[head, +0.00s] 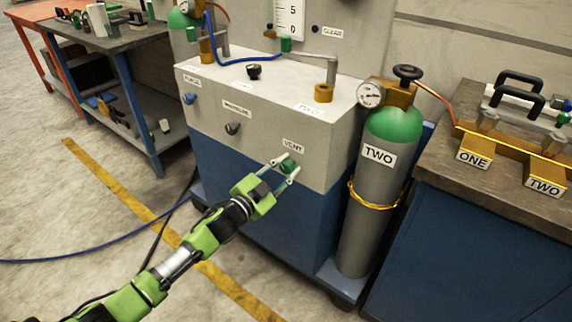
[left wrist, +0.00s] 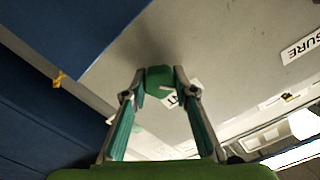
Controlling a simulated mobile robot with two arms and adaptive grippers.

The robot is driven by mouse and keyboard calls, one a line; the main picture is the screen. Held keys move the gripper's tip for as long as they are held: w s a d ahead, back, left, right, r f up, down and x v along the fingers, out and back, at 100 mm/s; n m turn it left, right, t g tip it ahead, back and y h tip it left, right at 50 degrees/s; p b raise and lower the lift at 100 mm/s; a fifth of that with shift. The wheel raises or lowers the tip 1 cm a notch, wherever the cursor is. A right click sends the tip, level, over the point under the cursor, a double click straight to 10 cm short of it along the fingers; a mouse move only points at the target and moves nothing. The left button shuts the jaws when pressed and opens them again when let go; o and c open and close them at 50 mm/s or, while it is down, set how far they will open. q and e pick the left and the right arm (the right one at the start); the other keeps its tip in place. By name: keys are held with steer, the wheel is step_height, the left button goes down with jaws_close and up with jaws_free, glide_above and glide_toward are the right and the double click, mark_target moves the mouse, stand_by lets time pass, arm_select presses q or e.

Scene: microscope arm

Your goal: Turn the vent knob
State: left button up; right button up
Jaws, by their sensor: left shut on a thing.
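The green vent knob (head: 288,165) sits on the grey front panel of the cabinet, just under the VENT label (head: 292,146). My left gripper (head: 284,170) reaches up to it from the lower left, with one finger on each side of the knob. In the left wrist view the knob (left wrist: 160,80) shows between the two fingertips (left wrist: 160,84), and the gripper is shut on it. The fingers partly cover the knob and part of a label beside it. My right gripper is in neither view.
A blue knob (head: 189,98) and a dark knob (head: 232,128) are on the same panel to the left. A grey and green cylinder marked TWO (head: 364,200) stands close on the right, beside a workbench (head: 497,200). The floor in front is clear except for hoses.

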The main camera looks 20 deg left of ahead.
arm_select(q)
steer(key=m, duration=0.3)
steer(key=shift+m, duration=0.4)
steer(key=m, duration=0.2)
steer(key=shift+d+m, duration=0.1)
steer(key=shift+m, duration=0.8)
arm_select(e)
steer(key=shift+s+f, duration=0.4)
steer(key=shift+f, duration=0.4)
arm_select(q)
steer(key=o, duration=1.1)
steer(key=shift+f, duration=0.1)
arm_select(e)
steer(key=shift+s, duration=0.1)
arm_select(q)
steer(key=v, duration=1.2)
